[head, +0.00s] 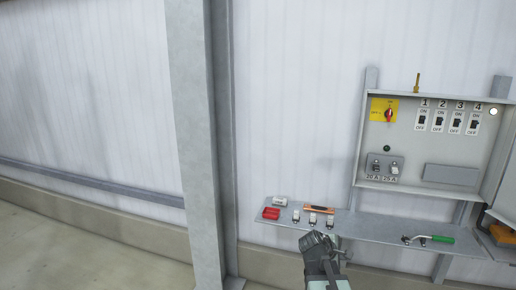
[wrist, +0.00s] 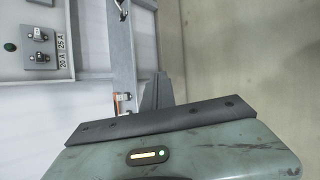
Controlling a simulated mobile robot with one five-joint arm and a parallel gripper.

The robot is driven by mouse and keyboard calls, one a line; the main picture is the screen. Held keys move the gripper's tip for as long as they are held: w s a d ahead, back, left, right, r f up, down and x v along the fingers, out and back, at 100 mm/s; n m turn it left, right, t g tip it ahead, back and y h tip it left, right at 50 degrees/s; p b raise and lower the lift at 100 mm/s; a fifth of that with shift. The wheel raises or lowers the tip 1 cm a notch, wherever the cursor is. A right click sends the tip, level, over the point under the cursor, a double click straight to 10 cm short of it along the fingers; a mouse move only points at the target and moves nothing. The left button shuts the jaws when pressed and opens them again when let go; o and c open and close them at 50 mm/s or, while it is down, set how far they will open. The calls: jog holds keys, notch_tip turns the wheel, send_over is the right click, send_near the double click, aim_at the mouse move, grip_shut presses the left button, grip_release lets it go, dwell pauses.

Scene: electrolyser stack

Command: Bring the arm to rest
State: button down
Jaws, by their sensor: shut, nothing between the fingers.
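My gripper (head: 322,243) is in the lower middle of the head view, in front of the shelf's front edge and below the small parts on it. Its fingers are shut with nothing between them. In the wrist view its dark fingers and green-grey housing (wrist: 170,157) fill the lower part of the picture. It appears apart from the wall and the cabinet; whether it clears the shelf edge by much I cannot tell.
An open electrical cabinet (head: 432,186) with a yellow-backed switch (head: 385,111) and several breakers is on the wall. A steel column (head: 200,130) stands left; floor there is free.

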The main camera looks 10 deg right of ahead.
jog(key=s+a+f+m+g+y, duration=0.1)
jog(key=s+a+f+m+y, duration=0.1)
jog(key=s+a+m, duration=0.2)
jog(key=s+a+f+m+g+y, duration=0.2)
jog(key=s+a+f+m+y, duration=0.1)
jog(key=a, duration=0.8)
jog(key=s+a+f+m+g+y, duration=0.2)
jog(key=s+a+f+m+y, duration=0.1)
jog(key=a, duration=0.5)
jog(key=shift+s+a+m, duration=0.15)
jog(key=shift+s+m, duration=0.75)
jog(key=shift+m, duration=0.3)
